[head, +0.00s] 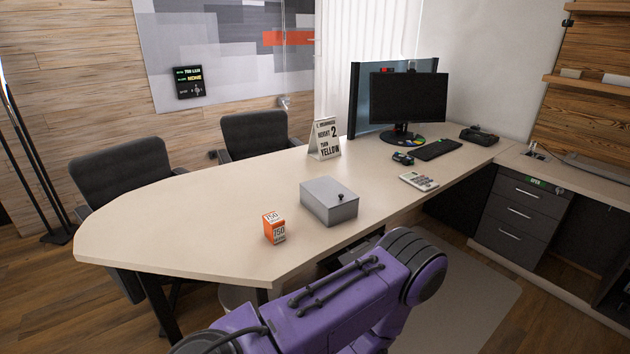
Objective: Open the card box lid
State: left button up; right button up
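A small dark knob (340,196) shows near the lid's right side. A purple arm of mine crosses the lower part of the view, in front of the desk edge and below the box. Neither gripper shows in the head view, so their states are hidden.
An orange and white block (274,228) marked 750 stands left of the box. A calculator (419,181), a sign (324,139), a keyboard (437,149) and a monitor (408,99) are farther back. The desk's left half (170,221) is clear. Two dark chairs stand behind the desk.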

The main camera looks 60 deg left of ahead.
aim_at(329, 192)
jog(key=z, duration=0.15)
jog(key=k, duration=0.1)
jog(key=u, duration=1.15)
